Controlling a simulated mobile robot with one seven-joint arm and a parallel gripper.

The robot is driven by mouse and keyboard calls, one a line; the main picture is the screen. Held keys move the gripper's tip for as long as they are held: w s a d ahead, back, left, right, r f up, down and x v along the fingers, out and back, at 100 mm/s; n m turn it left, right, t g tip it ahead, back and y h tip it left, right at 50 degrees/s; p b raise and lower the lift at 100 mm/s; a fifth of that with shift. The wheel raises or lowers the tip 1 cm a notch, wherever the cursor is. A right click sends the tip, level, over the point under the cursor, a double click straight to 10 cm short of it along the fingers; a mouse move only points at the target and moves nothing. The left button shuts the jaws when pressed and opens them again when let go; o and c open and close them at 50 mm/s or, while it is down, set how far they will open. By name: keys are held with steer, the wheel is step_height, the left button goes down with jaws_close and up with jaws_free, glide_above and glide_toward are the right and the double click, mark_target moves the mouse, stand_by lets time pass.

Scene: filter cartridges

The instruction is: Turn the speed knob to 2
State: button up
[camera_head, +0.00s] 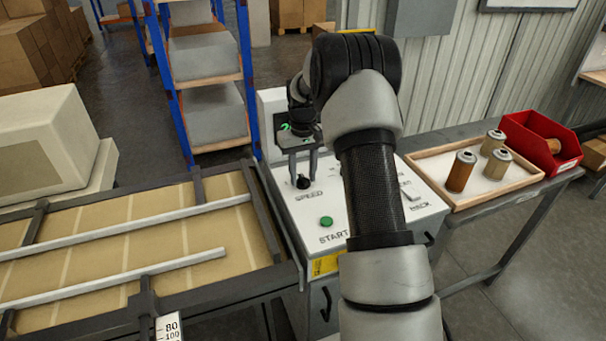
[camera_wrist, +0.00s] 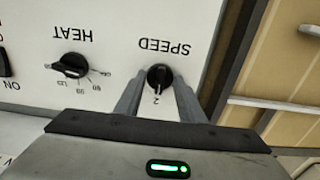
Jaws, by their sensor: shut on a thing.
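The speed knob (camera_wrist: 159,77) is black and sits on the white control panel (camera_head: 325,205), by the label SPEED, which is upside down in the wrist view. It also shows in the head view (camera_head: 303,183), below my gripper (camera_head: 300,172). In the wrist view my gripper (camera_wrist: 158,92) has one finger on each side of the knob and is shut on it. A figure 2 shows at the knob's edge on the side toward my gripper. The other scale figures are hidden, and I cannot tell exactly where the pointer stands.
A HEAT knob (camera_wrist: 72,65) is beside the speed knob. A green START button (camera_head: 326,221) is on the panel's front part. A conveyor (camera_head: 120,240) with rails lies left. A wooden tray (camera_head: 440,160) with cartridges and a red bin (camera_head: 540,150) stand right.

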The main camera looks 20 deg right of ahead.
mark_target(303, 177)
stand_by(0.3)
steer(key=o, duration=1.1)
steer(key=shift+c, duration=0.2)
steer(key=shift+r, duration=0.1)
step_height(303, 177, up, 17)
steer(key=shift+r, duration=0.2)
